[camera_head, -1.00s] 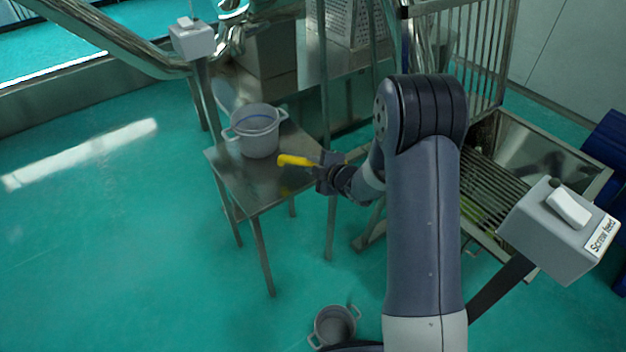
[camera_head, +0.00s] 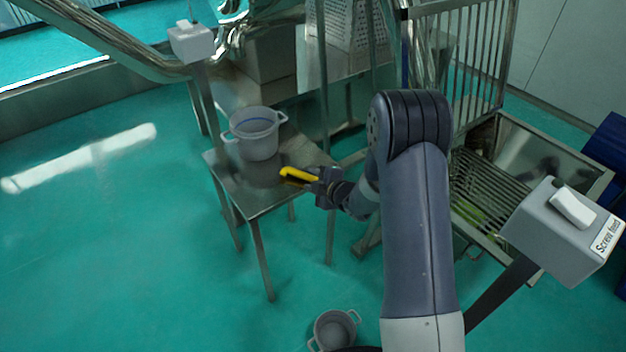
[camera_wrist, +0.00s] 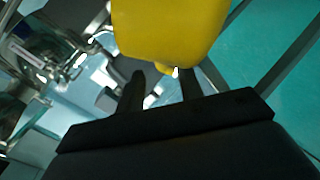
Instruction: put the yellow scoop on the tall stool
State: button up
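The yellow scoop (camera_head: 298,176) is held out to the left by my gripper (camera_head: 318,182) in the head view. It appears above the right front part of the tall metal stool (camera_head: 262,203); a gap to the stool top is hard to judge. In the wrist view the scoop (camera_wrist: 172,30) fills the top middle, beyond the two dark fingers of my gripper (camera_wrist: 162,90). The fingers look closed on its near end, which is partly hidden. A grey pot (camera_head: 256,140) with two handles stands on the back of the stool top.
Another grey pot (camera_head: 334,328) sits on the floor at the front. A switch box (camera_head: 562,230) on a post stands at the right, before a metal trough with a grate (camera_head: 478,190). A second switch box (camera_head: 191,42) stands behind the stool. The floor on the left is clear.

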jog(key=shift+o, duration=0.6)
jog(key=shift+r, duration=0.2)
jog(key=p+v, duration=0.1)
jog(key=v, duration=1.1)
jog(key=shift+w+f, duration=0.1)
jog(key=x, duration=1.2)
jog(key=shift+b, duration=0.35)
jog(key=shift+r+p, duration=0.35)
jog(key=shift+r, duration=1.15)
